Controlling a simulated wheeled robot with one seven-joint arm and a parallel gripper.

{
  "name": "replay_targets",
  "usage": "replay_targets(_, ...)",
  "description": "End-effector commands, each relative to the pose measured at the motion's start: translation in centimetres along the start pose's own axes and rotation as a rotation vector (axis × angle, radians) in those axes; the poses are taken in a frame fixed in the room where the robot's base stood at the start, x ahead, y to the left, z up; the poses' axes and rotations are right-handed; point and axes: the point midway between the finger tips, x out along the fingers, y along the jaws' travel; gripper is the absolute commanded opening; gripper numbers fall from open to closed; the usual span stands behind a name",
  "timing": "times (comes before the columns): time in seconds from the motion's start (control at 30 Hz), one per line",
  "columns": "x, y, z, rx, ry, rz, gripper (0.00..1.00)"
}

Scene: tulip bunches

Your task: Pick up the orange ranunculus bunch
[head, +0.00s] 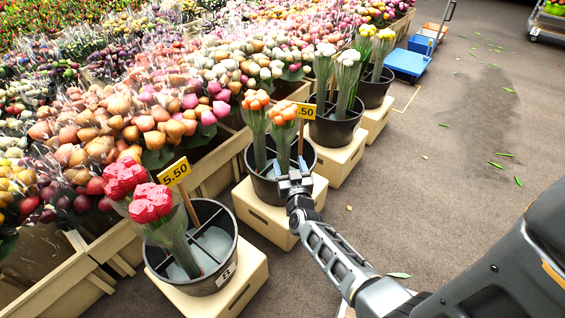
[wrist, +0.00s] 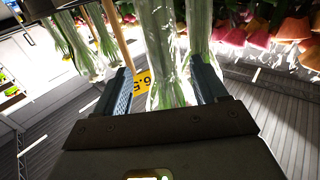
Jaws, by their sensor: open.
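Two orange ranunculus bunches, a left one (head: 256,112) and a right one (head: 283,123), stand upright in a black bucket (head: 309,160) on a pale wooden crate. My gripper (head: 293,172) is at the bucket's near rim, low beside the right bunch's stems. In the wrist view my gripper (wrist: 160,68) is open. Clear-wrapped green stems (wrist: 166,60) show between its fingers, with no grip closed on them. A second set of wrapped stems (wrist: 199,30) is by the right finger. Their blossoms are outside the wrist view.
A yellow price sign (head: 305,111) on a stick rises close to the right bunch; it also shows in the wrist view (wrist: 142,84). Open floor (head: 440,190) lies right.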

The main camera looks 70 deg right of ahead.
Motion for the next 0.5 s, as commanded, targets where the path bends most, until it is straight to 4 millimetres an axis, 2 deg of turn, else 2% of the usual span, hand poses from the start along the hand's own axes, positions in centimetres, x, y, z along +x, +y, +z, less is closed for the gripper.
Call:
replay_targets(0.27,2.9,-0.1,0.0,0.0,0.002,0.0,0.72)
replay_targets(0.5,6.2,-0.3,-0.2,-0.001,0.002,-0.001,0.72)
